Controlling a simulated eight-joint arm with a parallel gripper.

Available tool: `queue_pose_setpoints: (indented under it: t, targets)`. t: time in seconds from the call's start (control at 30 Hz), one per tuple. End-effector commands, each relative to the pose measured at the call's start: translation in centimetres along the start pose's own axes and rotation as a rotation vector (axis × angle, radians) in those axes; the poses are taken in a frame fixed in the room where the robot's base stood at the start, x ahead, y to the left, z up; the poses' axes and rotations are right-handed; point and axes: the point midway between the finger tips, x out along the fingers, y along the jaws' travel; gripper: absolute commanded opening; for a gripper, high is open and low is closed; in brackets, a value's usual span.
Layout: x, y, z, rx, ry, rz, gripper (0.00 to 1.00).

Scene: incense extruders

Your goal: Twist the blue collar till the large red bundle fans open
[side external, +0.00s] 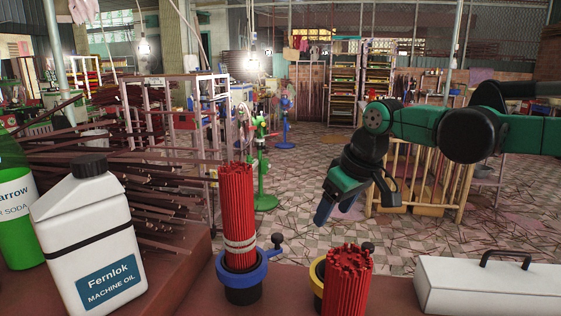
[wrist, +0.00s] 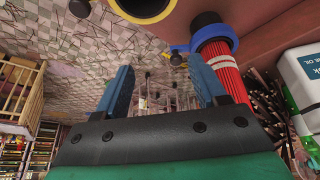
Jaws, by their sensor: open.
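The large red bundle (side external: 236,195) stands upright as a tight column of sticks, with pale bands around its lower part. Its foot sits in the blue collar (side external: 258,274), which has a short arm with a black knob (side external: 277,239) at the back right. My gripper (side external: 325,208) is open and empty, above and to the right of the collar, apart from it and pointing down. In the wrist view my fingers (wrist: 164,70) are spread with nothing between them. The blue collar (wrist: 218,36) and red bundle (wrist: 222,65) show beyond the right finger, which hides part of the bundle.
A shorter red bundle (side external: 347,283) stands in a yellow collar (side external: 317,274) to the right. A white oil can (side external: 90,235) and a green bottle (side external: 14,205) stand at left. A white box with a black handle (side external: 485,286) lies at right. Brown sticks are heaped behind the can.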

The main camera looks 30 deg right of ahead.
Motion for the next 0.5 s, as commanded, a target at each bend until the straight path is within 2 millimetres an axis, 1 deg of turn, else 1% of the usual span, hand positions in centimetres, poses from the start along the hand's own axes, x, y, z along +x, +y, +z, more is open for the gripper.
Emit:
queue_pose_setpoints:
  t: [0.03,0.2,0.3,0.4,0.5]
  targets:
    - [0.2,-0.1,-1.7,-0.016,-0.033,-0.004,0.65]
    - [1.9,-0.5,-5.9,-0.066,-0.152,-0.02,0.65]
    - [3.5,-0.8,-7.8,-0.094,-0.222,-0.03,0.65]
    - [5.4,-1.2,-9.1,-0.123,-0.288,-0.04,0.65]
    - [6.9,-1.5,-9.7,-0.144,-0.338,-0.049,0.65]
